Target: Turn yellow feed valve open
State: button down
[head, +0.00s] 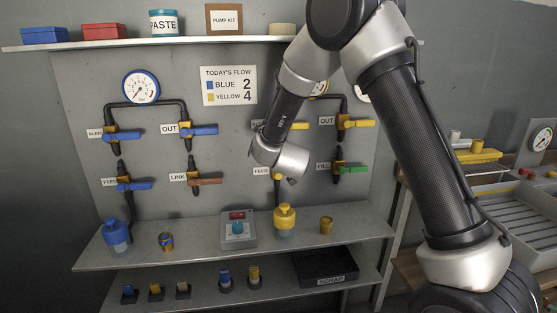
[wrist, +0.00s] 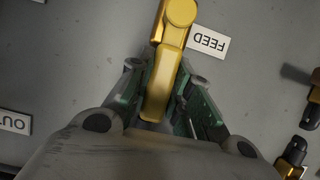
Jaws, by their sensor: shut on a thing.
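The yellow feed valve's handle (wrist: 160,80) fills the middle of the wrist view. It runs from its round pivot at the top down between my jaws, roughly across the line of the label's text. My gripper (wrist: 161,92) is shut on this handle, with a green-lined finger on each side. The FEED label (wrist: 208,43) appears upside down beside the pivot. In the head view the FEED label (head: 261,171) shows on the panel, while my wrist and forearm hide most of the valve and the jaws.
Blue-handled valves (head: 134,185) and a brown LINK handle (head: 207,181) are at left. A yellow OUT handle (head: 359,124) and green FILL handle (head: 353,170) are at right. Below, the shelf (head: 200,245) holds a yellow-capped container (head: 285,217) and a small device (head: 238,230).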

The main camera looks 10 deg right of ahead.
jog(key=c, duration=1.3)
grip_release()
jog(key=shift+a, duration=0.1)
jog(key=shift+s, duration=0.1)
jog(key=v, duration=1.1)
jog(key=shift+s+r, duration=0.25)
jog(key=shift+s, duration=0.1)
